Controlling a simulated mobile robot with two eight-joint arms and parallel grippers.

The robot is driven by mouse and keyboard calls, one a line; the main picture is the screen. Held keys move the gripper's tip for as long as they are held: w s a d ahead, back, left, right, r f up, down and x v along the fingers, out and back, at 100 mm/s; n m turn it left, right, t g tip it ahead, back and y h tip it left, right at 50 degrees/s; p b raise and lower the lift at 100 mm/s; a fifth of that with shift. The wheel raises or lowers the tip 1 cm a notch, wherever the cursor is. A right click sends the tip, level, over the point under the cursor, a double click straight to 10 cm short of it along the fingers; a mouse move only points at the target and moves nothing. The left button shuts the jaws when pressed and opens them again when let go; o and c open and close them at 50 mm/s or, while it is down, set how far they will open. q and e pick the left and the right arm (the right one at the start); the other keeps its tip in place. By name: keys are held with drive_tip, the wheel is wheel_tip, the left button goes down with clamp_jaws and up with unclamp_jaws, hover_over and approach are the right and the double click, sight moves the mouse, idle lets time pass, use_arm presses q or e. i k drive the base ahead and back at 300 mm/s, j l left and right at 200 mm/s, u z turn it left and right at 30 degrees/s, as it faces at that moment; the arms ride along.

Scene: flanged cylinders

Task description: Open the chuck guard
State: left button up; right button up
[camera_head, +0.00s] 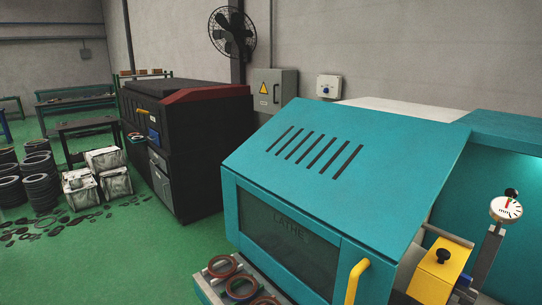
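The chuck guard (340,160) is a large teal cover on the lathe, with a sloped top and several dark slots. Its front has a dark window (285,240) with the word LATHE on it. A yellow handle (356,280) stands at the guard's lower right front edge. The guard appears down over the chuck, which I cannot see. The handle's lower end is cut off by the bottom of the picture. Neither of my grippers is in view.
Right of the guard are a yellow block (440,268) with a black knob and a dial gauge (506,209). A tray (212,290) with brown rings lies below the window. A black machine (190,140) stands behind left. Green floor (140,250) is open at left.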

sight(432, 281)
drive_tip(key=z, duration=1.35)
drive_tip(key=i+j+z, duration=0.3)
drive_tip(key=j, duration=0.2)
